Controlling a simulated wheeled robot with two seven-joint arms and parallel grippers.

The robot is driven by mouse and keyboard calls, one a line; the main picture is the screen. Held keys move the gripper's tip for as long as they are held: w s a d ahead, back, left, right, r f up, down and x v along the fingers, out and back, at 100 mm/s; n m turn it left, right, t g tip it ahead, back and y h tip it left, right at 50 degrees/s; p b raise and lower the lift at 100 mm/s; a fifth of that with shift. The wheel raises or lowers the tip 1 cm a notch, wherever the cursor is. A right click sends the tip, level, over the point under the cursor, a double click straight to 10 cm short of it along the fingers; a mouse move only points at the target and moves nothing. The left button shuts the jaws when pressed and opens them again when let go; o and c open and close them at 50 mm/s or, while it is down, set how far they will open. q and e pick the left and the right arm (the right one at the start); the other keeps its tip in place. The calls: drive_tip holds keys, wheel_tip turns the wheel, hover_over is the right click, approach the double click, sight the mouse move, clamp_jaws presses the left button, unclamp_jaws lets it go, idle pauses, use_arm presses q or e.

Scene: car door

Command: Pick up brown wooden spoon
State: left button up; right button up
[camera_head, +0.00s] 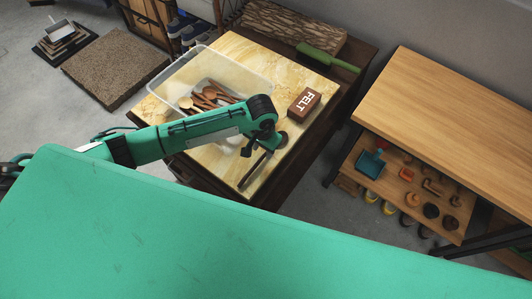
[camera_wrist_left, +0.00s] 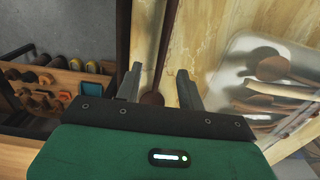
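The brown wooden spoon (camera_wrist_left: 161,60) lies on the marble-patterned tabletop. In the left wrist view its handle runs away from me and its round bowl is close to the gripper body. In the head view its thin dark handle (camera_head: 252,173) shows near the table's front edge, partly hidden by my arm. My left gripper (camera_head: 264,146) is low over the tabletop. In the left wrist view its fingers (camera_wrist_left: 159,84) are open on either side of the spoon, with gaps. Whether they are lowered to spoon height is unclear. My right gripper is not in view.
A clear plastic bin (camera_head: 172,75) with several wooden utensils (camera_head: 206,97) stands beside my arm. A brown FELT block (camera_head: 304,104) and a green-handled brush (camera_head: 327,57) are on the right. A wooden shelf bench (camera_head: 450,85) stands further right across a floor gap.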

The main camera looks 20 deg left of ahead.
sight(263, 156)
use_arm(q)
drive_tip(key=shift+w+f+p, duration=0.2)
drive_tip(key=shift+f+p, duration=0.25)
drive_tip(key=shift+f, duration=1.9)
clamp_jaws()
drive_tip(key=shift+r, duration=0.1)
